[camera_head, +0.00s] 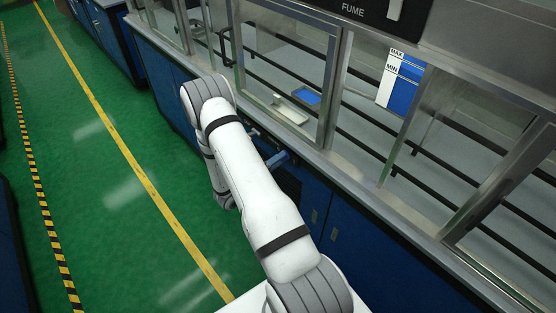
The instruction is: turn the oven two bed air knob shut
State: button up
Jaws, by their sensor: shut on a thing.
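My white arm reaches from the bottom of the view up to its elbow and bends down behind itself. My gripper is hidden behind the arm, so its fingers and what they touch cannot be seen. A small blue handle-like part (279,159) sticks out from the cabinet front just right of the arm, with a small grey fitting (254,133) above left of it. I cannot tell whether either is the oven two bed air knob. No label for oven two is readable.
A fume hood with glass sashes and a metal sill (365,197) runs along the right, over blue cabinets (345,245). Inside are a white tray (290,110), a blue piece (307,96) and a MAX/MIN panel (401,82). The green floor (120,190) at left is clear.

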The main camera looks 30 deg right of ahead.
jog(key=shift+n, duration=0.6)
jog(key=o, duration=1)
jog(key=shift+c, duration=0.2)
jog(key=s+a+b, duration=0.1)
jog(key=a, duration=0.6)
jog(key=shift+a+f+b, duration=0.2)
jog(key=shift+a+b, duration=0.1)
jog(key=shift+a, duration=0.05)
